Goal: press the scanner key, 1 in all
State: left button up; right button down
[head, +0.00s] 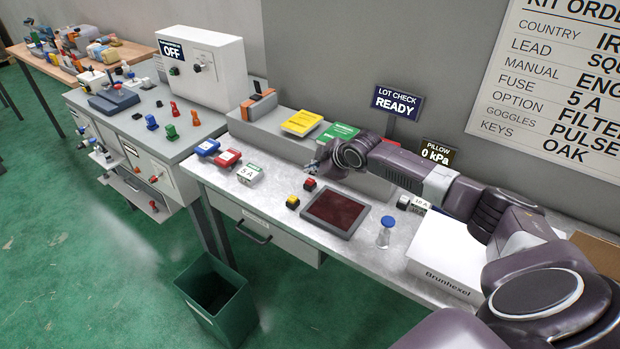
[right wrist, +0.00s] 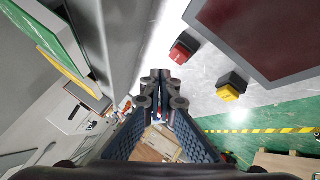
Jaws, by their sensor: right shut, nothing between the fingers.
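A dark red scanner pad (head: 336,213) in a grey frame lies on the metal bench; its corner shows in the right wrist view (right wrist: 270,35). Beside it stand a red key (head: 310,184) and a yellow key (head: 293,202), each on a dark block. Both show in the right wrist view, the red key (right wrist: 179,54) nearer the gripper and the yellow key (right wrist: 228,93) farther right. Their lettering is too small to read. My right gripper (head: 315,166) is shut and empty, above the bench behind the red key and apart from it. My left gripper is out of view.
A sign (head: 396,103) reads LOT CHECK READY. Yellow (head: 302,122) and green (head: 338,133) boxes lie on the raised shelf behind. Red and blue cases sit left on the bench. A blue-topped stamp (head: 386,232) and white box (head: 445,252) stand right. A green bin (head: 214,299) is below.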

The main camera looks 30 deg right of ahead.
aim_at(311, 182)
jog(key=shift+r+p, duration=1.4)
jog(key=shift+r, duration=0.55)
jog(key=shift+f, duration=0.1)
